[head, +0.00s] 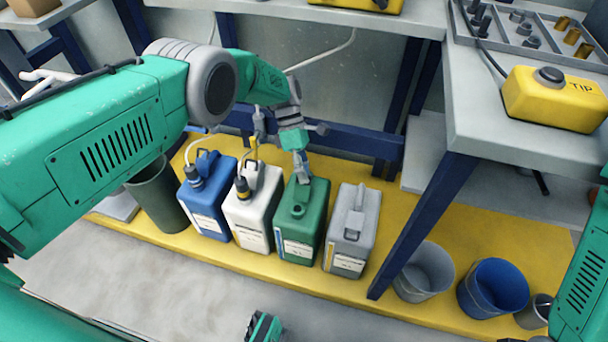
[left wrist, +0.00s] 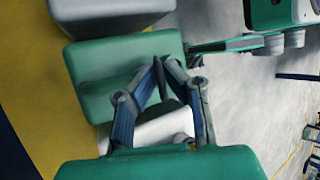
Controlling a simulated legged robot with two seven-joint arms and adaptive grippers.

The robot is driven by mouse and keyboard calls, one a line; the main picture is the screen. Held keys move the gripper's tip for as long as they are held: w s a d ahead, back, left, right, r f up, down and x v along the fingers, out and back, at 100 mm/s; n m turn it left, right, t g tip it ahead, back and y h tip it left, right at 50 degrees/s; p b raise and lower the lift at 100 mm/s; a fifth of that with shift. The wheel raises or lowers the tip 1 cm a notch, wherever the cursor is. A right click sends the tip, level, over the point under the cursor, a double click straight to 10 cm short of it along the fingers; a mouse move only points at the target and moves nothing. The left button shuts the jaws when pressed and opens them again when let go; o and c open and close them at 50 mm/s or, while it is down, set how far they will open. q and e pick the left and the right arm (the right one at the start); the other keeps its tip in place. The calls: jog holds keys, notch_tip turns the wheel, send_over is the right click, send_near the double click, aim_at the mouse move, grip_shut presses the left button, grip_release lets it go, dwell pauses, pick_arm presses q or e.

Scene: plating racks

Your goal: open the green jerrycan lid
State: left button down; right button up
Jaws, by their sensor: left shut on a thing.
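The green jerrycan (head: 312,222) stands upright between a white can and a grey can. Its round green lid or neck (head: 297,210) shows at the front of its top; whether it is capped is unclear. My left gripper (head: 304,181) points down at the can's top, just behind that round part. Its fingertips are together, apparently on the handle, which they hide. In the left wrist view the fingers (left wrist: 161,62) converge over the green can (left wrist: 110,75); the round part cannot be made out there.
The white can (head: 255,215) and blue can (head: 205,205), with tubes, stand to the left, the grey can (head: 365,245) close on the right. A table leg (head: 425,225) and buckets (head: 492,290) are farther right.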

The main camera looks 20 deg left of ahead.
pick_arm(q)
jog(key=shift+s+f, duration=0.2)
jog(key=c, duration=2)
grip_release()
jog(key=shift+w+a+r, duration=0.15)
jog(key=shift+w+r, duration=0.25)
jog(key=shift+r, duration=0.05)
jog(key=shift+v, duration=3.15)
